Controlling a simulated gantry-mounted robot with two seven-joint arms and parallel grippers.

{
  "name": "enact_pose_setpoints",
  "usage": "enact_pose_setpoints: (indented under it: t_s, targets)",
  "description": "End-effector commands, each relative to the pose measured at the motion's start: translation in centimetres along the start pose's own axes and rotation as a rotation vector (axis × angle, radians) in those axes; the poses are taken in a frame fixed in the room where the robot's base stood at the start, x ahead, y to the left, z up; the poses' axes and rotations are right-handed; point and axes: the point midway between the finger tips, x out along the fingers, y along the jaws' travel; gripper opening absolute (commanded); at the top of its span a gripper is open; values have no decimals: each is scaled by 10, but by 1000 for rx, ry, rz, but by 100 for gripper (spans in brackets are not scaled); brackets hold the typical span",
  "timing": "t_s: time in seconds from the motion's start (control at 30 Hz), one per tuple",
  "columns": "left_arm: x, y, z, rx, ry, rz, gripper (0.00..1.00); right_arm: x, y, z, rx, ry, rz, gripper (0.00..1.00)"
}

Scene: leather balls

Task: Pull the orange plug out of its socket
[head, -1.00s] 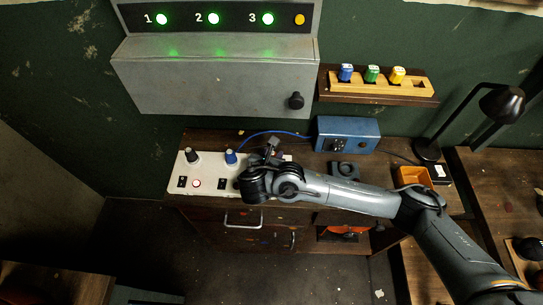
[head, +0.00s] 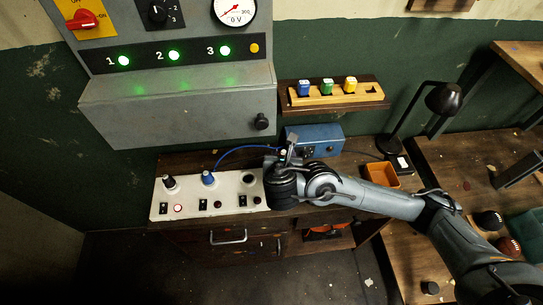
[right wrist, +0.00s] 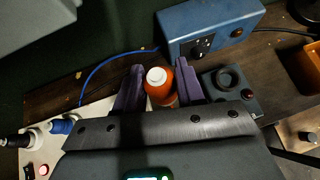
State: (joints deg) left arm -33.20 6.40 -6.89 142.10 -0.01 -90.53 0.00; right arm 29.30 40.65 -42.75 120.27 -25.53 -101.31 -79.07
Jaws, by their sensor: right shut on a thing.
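The orange plug (right wrist: 163,92), with a white round end, sits between the two purple fingers of my right gripper (right wrist: 158,88) in the right wrist view. The fingers are shut on it. In the head view my right gripper (head: 284,160) is just past the right end of the white socket panel (head: 158,205), and the plug is mostly hidden by it. The panel's right socket (head: 249,179) shows as a dark round opening with nothing in it. A black plug (head: 169,182) and a blue plug (head: 208,178) stand in the other sockets. My left gripper is not in view.
A blue box (head: 318,140) stands behind my right gripper, with a blue cable (head: 240,148) running near it. An orange tray (head: 381,174) and a black lamp (head: 442,98) are to the right. A grey cabinet (head: 180,105) hangs above the panel.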

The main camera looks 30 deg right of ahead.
Motion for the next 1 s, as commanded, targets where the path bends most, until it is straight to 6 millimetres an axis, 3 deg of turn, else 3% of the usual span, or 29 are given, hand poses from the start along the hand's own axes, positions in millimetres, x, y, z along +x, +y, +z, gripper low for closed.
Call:
enact_pose_setpoints:
  t_s: [1.0]
  targets:
    - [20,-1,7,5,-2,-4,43,18,-5,-26,-1,-1,1,7]
